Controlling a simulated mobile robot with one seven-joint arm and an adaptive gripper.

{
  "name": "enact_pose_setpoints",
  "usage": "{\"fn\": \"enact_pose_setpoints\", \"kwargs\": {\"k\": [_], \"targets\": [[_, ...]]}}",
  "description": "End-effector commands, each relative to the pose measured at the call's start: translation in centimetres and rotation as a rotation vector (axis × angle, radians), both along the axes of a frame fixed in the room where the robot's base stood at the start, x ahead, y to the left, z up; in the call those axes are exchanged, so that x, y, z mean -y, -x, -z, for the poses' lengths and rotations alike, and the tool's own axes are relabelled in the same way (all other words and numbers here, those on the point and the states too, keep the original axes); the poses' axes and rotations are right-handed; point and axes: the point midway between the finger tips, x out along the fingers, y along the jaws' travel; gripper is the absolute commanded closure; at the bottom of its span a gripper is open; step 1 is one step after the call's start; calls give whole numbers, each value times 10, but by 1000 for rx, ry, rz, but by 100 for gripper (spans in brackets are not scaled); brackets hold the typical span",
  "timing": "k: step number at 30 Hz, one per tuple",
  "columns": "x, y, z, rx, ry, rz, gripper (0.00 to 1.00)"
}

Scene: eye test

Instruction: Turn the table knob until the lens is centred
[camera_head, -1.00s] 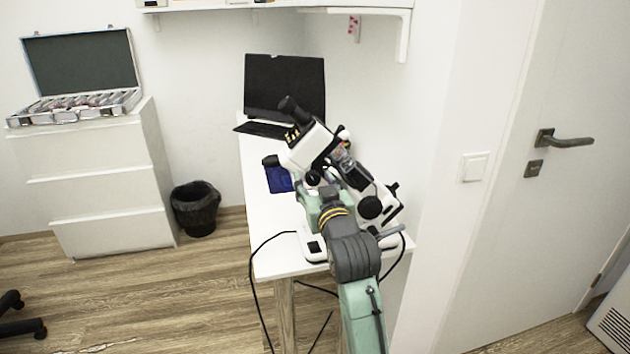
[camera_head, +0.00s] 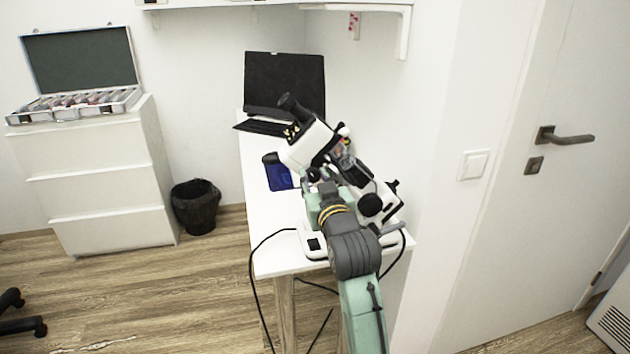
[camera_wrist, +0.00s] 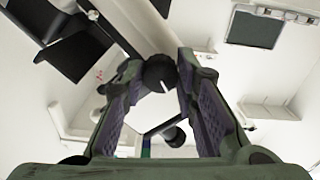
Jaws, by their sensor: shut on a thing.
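A white and black microscope (camera_head: 308,146) stands on the white table, its eyepiece tube tilted to the upper left. In the wrist view, a dark round knob (camera_wrist: 160,74) with a short white line on its face sits between the fingertips of my gripper (camera_wrist: 159,70). The fingers have purple pads and are shut on this knob. A second dark knob (camera_wrist: 174,136) shows lower down, between the fingers and apart from them. In the head view my arm covers the lower front of the microscope and hides the grip. The lens's alignment cannot be made out.
A dark laptop (camera_head: 284,85) stands at the back of the table (camera_head: 268,235), with a blue item (camera_head: 278,178) in front of it. Black cables hang off the table. A black bin (camera_head: 196,207) and white drawers (camera_head: 100,190) with an open case (camera_head: 80,70) are at left.

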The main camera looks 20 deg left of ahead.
Motion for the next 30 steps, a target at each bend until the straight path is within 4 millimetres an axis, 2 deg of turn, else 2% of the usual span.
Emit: {"fn": "enact_pose_setpoints", "kwargs": {"k": [6,14,15,23,30], "targets": [[-1,0,1,78,108,-2,100],[0,0,0,79,112,-2,100],[0,0,0,79,112,-2,71],[0,0,0,78,112,-1,53],[0,0,0,78,112,0,53]]}}
